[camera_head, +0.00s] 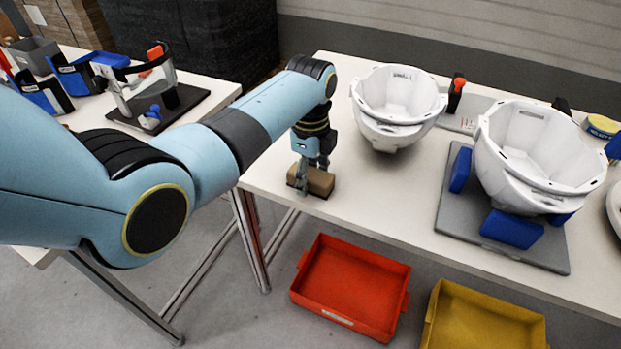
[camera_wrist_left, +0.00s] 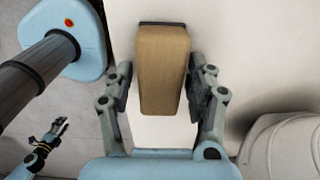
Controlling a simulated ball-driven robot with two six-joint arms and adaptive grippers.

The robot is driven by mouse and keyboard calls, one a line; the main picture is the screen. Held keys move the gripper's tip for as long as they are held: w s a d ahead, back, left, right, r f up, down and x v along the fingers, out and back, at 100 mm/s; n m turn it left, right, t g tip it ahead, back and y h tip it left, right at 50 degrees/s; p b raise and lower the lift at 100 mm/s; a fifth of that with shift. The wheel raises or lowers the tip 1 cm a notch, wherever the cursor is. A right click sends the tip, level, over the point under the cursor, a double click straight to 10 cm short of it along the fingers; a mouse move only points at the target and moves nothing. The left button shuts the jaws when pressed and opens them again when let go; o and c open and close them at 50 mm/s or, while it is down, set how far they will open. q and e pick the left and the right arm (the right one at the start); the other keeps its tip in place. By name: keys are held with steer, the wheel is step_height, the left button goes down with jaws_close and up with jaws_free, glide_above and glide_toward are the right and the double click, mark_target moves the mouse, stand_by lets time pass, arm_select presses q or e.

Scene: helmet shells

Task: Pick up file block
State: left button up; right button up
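The file block (camera_head: 318,181), a tan-brown block with a dark base, sits on the white table near its left front corner. My left gripper (camera_head: 313,180) points down over it, with its fingers at the block's sides. In the left wrist view the block (camera_wrist_left: 162,70) lies between the two fingers of the left gripper (camera_wrist_left: 162,88). A narrow gap shows beside the block, so the fingers look open around it, not clamped. My right gripper (camera_wrist_left: 52,135) seems to show small at the lower left of the wrist view; its finger state is too small to tell.
A white helmet shell (camera_head: 397,105) stands right of the block. Another shell (camera_head: 540,160) rests on a grey fixture plate (camera_head: 455,215) with blue blocks. A red bin (camera_head: 352,285) and a yellow bin (camera_head: 480,322) lie below the table's front edge. Bare tabletop surrounds the block.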

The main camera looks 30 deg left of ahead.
mark_target(311, 173)
arm_select(q)
steer(key=c, duration=1)
steer(key=shift+o, duration=0.2)
steer(key=shift+r, duration=0.1)
step_height(311, 173, up, 10)
steer(key=shift+f+p, duration=0.1)
steer(key=shift+p, duration=0.4)
steer(key=o, duration=0.7)
steer(key=c, duration=0.5)
steer(key=shift+o, duration=0.2)
